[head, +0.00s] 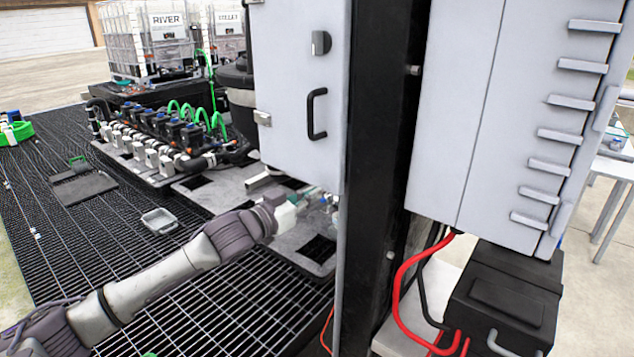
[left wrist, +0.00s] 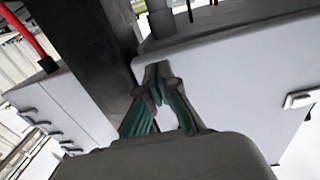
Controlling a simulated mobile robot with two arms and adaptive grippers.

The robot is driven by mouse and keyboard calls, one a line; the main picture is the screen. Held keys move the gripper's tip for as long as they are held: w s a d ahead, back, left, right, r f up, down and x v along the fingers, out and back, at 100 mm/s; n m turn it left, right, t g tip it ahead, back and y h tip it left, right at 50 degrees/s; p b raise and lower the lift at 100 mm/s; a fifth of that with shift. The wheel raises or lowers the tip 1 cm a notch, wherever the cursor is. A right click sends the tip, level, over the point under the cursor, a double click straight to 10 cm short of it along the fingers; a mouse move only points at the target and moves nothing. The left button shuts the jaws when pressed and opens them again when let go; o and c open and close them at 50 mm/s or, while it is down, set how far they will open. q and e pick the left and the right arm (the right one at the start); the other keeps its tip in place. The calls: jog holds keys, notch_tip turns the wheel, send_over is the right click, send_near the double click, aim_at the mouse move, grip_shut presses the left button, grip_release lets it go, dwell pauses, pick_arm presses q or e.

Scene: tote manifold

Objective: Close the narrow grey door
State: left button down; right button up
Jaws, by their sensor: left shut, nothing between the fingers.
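The grey door (head: 287,70) is a narrow pale panel with a black pull handle (head: 316,114) and a round knob near its right edge. It stands left of a dark post (head: 375,180). How far it is open I cannot tell. My left gripper (head: 326,198) is shut and empty, low by the door's bottom right corner, and the panel and post edge partly hide its tips. In the left wrist view the shut fingertips (left wrist: 158,72) show in front of the lower edge of a pale panel (left wrist: 230,75); contact is unclear. My right gripper is not in view.
A second pale cabinet (head: 490,110) with several ledges is right of the post, above a black box (head: 508,295) with red cables. A valve manifold (head: 165,135) and white totes (head: 150,38) stand back left. Dark grating (head: 105,240) covers the floor, with a small tray (head: 159,221).

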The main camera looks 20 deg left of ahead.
aim_at(325, 186)
pick_arm(q)
jog(key=shift+x, duration=1)
jog(key=shift+w+d+f+n+y+b, duration=0.1)
jog(key=shift+w+d+n+y+b, duration=0.2)
jog(key=shift+w+d+y+b, duration=0.15)
jog(key=shift+w+d+n+t+y+b, duration=0.15)
jog(key=shift+w+n+t+y+b, duration=0.15)
jog(key=shift+w+y, duration=0.25)
jog(key=shift+r, duration=0.3)
